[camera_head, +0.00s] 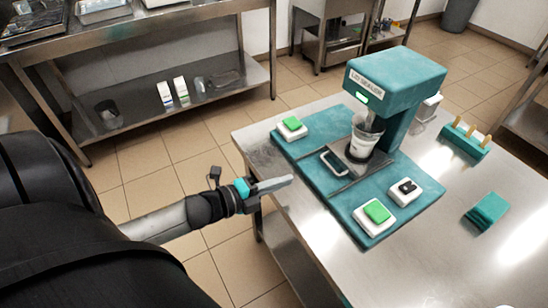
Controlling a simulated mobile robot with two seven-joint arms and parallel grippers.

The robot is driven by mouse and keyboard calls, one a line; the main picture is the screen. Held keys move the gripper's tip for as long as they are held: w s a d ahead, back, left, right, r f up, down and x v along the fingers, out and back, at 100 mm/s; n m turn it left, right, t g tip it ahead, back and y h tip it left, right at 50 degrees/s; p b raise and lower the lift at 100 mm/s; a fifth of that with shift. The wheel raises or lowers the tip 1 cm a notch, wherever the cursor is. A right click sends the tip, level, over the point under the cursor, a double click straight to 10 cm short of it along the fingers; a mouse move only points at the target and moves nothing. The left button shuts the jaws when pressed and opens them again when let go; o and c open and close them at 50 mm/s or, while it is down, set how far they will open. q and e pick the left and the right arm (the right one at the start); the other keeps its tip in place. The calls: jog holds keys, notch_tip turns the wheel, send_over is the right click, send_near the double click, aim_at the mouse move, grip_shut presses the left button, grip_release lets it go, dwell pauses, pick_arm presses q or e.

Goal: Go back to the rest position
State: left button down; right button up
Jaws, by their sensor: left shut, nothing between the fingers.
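My left gripper (272,184) reaches in from the left on my black and grey arm. Its fingers are together with nothing between them, near the left edge of the metal table (315,232). The teal lid sealer (392,82) stands on a teal base on this table, to the right of the gripper. A clear cup with a label (364,138) stands upright under the sealer's head, apart from my gripper. My right gripper is not in view.
White boxes with green buttons (376,211) sit on the teal base (300,155), with a black-switch box (404,191). A teal holder with sticks (465,143) and a teal block (486,210) are at the right. A steel shelf (200,115) stands behind; tiled floor lies between.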

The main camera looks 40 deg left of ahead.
pick_arm(q)
jog(key=s+d+n+g+y, duration=0.3)
jog(key=s+d+n+g, duration=0.2)
jog(key=s+n, duration=0.4)
jog(key=s+d+n+g+y, duration=0.35)
jog(key=s+n+g, duration=0.35)
jog(key=n, duration=0.4)
jog(key=s+f, duration=0.3)
jog(key=f, duration=2)
jog(key=s+a+f+g, duration=0.1)
jog(key=s+a+f, duration=0.1)
jog(key=s+f, duration=1.1)
jog(key=shift+s+f+h, duration=0.25)
jog(key=shift+s+h, duration=0.1)
jog(key=shift+s, duration=0.85)
